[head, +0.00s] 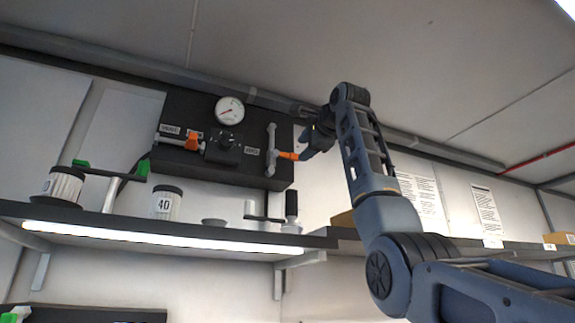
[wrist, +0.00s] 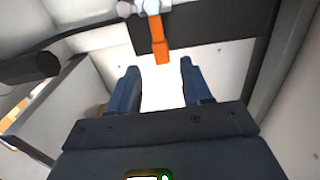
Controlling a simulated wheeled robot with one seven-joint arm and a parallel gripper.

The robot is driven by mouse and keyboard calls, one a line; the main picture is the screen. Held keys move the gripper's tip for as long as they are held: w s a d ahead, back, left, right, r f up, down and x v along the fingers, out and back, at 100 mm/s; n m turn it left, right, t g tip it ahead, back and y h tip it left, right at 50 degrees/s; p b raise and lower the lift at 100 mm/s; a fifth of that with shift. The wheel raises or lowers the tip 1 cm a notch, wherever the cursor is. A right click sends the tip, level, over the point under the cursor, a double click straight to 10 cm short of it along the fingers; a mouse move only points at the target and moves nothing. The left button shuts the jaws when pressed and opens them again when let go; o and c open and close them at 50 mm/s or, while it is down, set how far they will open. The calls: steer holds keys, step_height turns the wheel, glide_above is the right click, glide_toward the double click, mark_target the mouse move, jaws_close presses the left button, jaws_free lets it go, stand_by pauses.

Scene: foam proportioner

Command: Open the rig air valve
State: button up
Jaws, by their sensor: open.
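A black panel (head: 215,170) on the wall carries two valves with orange handles. The right valve's handle (head: 288,155) sticks out rightward from a pale vertical pipe (head: 271,150). The left valve's handle (head: 192,141) is by a horizontal pipe. The labels are too small to read surely. My gripper (head: 308,148) is beside the right handle at the panel's right edge. In the wrist view, my gripper (wrist: 158,78) is open and empty, its two dark fingers apart. An orange handle (wrist: 160,40) lies just beyond the fingertips, lined up with the gap.
A round pressure gauge (head: 229,110) and a black knob block (head: 224,147) sit on the panel. A shelf (head: 150,228) below holds a jar marked 40 (head: 166,203), another jar (head: 62,187) and a black-handled tool (head: 291,206). A grey conduit (head: 130,67) runs above.

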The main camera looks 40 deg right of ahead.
mark_target(296, 157)
steer(key=p+x, duration=0.1)
steer(key=x, duration=0.2)
steer(key=p+x, duration=0.2)
steer(key=x, duration=0.1)
steer(key=shift+w+r, duration=0.2)
steer(key=shift+w+d+f, duration=0.2)
steer(key=shift+w, duration=0.35)
jaws_close()
